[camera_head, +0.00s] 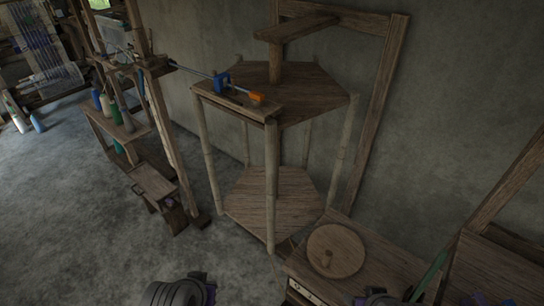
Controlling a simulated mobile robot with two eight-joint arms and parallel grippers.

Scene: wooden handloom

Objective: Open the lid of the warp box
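A low wooden box (390,262) stands at the bottom right of the head view, and I take it to be the warp box. The box's front lower left shows pale marks or small parts, too small to make out. Dark parts of my arms show at the bottom edge, below and left of the box and just in front of it. The fingertips of both grippers are out of view.
A hexagonal wooden stand (310,88) with two shelves rises behind the box, holding a blue-and-orange tool (223,81). A low stool-like piece (153,182) and a bench with bottles (115,113) stand left. A green-edged slanted piece (432,272) is right of the box.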

